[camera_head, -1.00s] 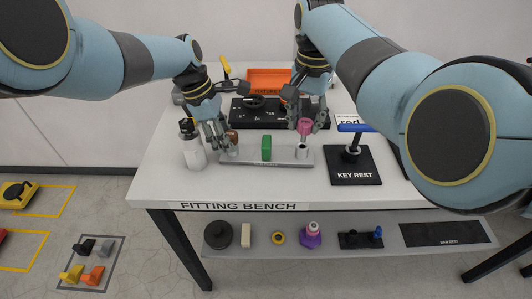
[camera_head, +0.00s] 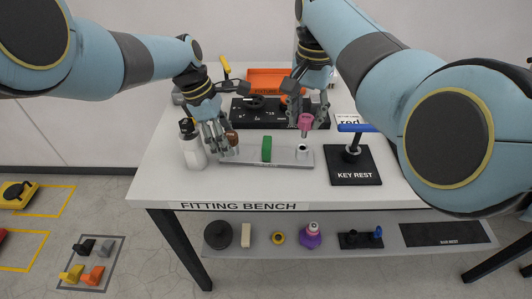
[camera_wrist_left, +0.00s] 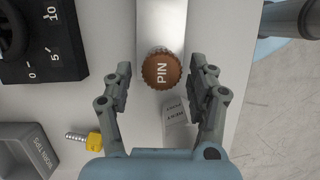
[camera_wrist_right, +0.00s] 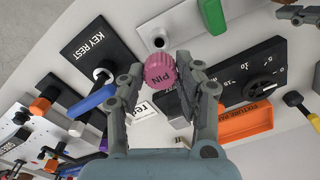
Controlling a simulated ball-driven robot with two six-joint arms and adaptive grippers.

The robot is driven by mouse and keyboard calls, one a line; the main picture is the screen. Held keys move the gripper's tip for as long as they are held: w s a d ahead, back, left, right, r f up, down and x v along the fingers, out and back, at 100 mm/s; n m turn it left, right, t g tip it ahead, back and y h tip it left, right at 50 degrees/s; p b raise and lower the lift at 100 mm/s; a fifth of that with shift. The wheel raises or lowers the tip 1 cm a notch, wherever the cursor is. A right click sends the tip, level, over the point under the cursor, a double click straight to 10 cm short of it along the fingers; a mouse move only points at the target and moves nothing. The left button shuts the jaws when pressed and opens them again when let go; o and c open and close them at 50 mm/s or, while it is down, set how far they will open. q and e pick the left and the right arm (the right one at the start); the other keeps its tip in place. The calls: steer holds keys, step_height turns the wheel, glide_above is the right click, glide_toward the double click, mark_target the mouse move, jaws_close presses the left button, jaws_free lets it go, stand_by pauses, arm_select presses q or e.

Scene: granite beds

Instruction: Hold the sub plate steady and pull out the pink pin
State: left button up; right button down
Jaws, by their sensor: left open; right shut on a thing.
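The grey sub plate (camera_head: 282,155) lies on the bench with a green block (camera_head: 267,149), a brown pin (camera_head: 232,138) at its left end and a bushing (camera_head: 302,151) at its right end. My right gripper (camera_head: 307,117) is shut on the pink pin (camera_head: 305,122), whose shank hangs above the bushing, apart from it. The right wrist view shows the pink cap (camera_wrist_right: 160,72) between the fingers and the bushing's dark, empty hole (camera_wrist_right: 158,42). My left gripper (camera_head: 226,149) is open; the left wrist view shows its fingers either side of the brown cap (camera_wrist_left: 162,70), with gaps.
A white bottle (camera_head: 193,150) stands close left of my left gripper. The key rest (camera_head: 354,170) with a blue-handled key (camera_head: 356,128) is right of the plate. A black dial unit (camera_head: 262,113) and an orange fixture tray (camera_head: 268,80) are behind. The bench front is clear.

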arm_select(q)
steer(key=shift+w+r, duration=0.1)
steer(key=shift+r, duration=0.05)
steer(key=shift+a+r, duration=0.2)
steer(key=shift+r, duration=0.35)
steer(key=v, duration=1)
steer(key=shift+r, duration=0.2)
steer(key=shift+a, duration=0.15)
steer(key=x, duration=0.9)
steer(key=shift+f, duration=0.1)
steer(key=shift+x, duration=0.85)
steer(key=shift+d+f, duration=0.25)
steer(key=shift+f, duration=0.25)
